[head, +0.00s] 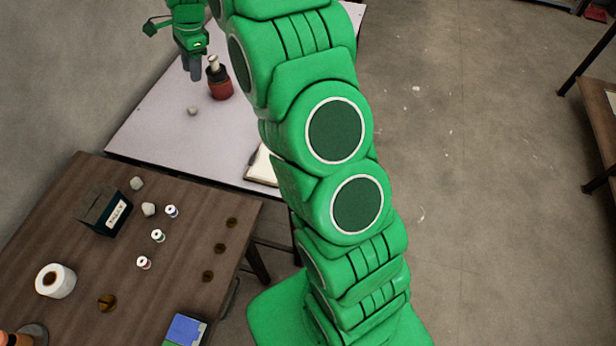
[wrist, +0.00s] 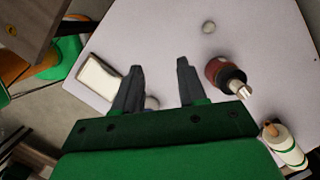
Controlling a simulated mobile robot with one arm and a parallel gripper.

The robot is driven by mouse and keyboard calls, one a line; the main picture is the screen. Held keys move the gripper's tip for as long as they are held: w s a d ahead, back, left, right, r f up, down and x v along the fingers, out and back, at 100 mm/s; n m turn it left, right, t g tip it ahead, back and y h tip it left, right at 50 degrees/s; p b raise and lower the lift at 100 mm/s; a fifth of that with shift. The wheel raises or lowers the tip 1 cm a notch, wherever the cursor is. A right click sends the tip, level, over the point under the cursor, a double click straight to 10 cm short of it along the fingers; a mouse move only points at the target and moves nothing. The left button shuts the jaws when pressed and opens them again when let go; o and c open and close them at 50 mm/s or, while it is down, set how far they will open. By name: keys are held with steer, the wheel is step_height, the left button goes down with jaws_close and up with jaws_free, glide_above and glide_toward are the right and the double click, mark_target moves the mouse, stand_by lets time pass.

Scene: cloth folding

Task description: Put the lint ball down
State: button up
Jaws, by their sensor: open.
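A small grey ball (head: 193,110), which looks like the lint ball, rests on the pale table (head: 165,135). It also shows in the wrist view (wrist: 208,27), beyond the fingertips and to their right. My gripper (head: 192,76) is above the pale table, fingers pointing down. In the wrist view my gripper (wrist: 160,66) is open, with bare tabletop between the fingertips. A pale round thing (wrist: 152,103) shows partly behind the left finger near its base; I cannot tell what it is.
A red bottle (head: 220,84) with a pale top stands close right of my gripper. A pale book-like thing (wrist: 100,78) lies at the table edge. A brown table (head: 190,270) holds a dark box (head: 103,211), two greyish lumps, spools and a white roll (head: 55,281).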

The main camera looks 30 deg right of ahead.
steer(key=s+d+r+n+h, duration=0.15)
steer(key=s+r+n, duration=0.25)
steer(key=s, duration=0.8)
steer(key=s+d+r+n+g, duration=0.15)
steer(key=s+r+n, duration=0.25)
steer(key=s, duration=0.8)
steer(key=s+d+r+n+h, duration=0.1)
steer(key=s+d+r+n, duration=0.2)
steer(key=s, duration=0.9)
steer(key=s+f+n, duration=0.1)
steer(key=s+n, duration=0.4)
steer(key=s, duration=0.9)
steer(key=shift+s+d+f, duration=0.2)
steer(key=shift+d+f, duration=0.05)
steer(key=shift+d, duration=0.2)
steer(key=shift+o, duration=0.4)
steer(key=shift+g, duration=0.25)
steer(key=shift+o, duration=1.2)
